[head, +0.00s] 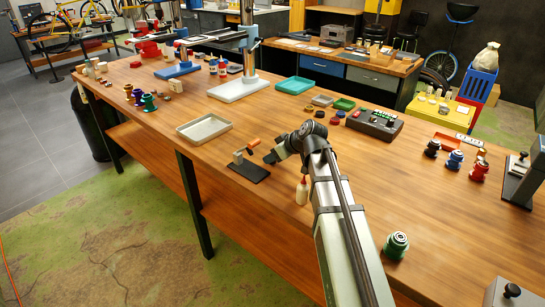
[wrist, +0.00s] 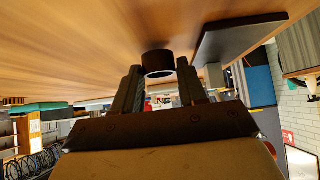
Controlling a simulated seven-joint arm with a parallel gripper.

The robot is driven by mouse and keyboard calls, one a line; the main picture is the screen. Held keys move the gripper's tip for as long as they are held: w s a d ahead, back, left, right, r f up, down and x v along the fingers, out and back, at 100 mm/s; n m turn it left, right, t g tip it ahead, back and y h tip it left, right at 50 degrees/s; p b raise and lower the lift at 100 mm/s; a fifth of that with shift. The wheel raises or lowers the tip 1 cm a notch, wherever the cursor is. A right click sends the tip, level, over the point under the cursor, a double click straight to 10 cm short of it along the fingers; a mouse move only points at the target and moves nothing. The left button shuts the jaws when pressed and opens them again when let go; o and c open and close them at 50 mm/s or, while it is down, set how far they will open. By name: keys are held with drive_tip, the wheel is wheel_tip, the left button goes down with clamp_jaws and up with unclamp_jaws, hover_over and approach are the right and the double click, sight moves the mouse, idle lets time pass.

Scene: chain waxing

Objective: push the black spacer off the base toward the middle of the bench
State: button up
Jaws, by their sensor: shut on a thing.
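The flat black base (head: 249,172) lies near the bench's front edge, with a small metal fixture (head: 238,157) and an orange handle (head: 253,143) at it. The base also shows in the wrist view (wrist: 238,38), up and right of my fingers. My gripper (head: 271,158) is low beside the base's right end. In the wrist view my gripper (wrist: 160,80) is shut on the black spacer (wrist: 157,58), a short ring between the fingertips. There the spacer appears beside the base, close to the bench top; whether it touches the bench is unclear. I cannot make out the spacer in the head view.
A white bottle with a red tip (head: 302,190) stands close to my arm.

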drive_tip(key=o, duration=1.1)
drive_tip(key=v, duration=1.4)
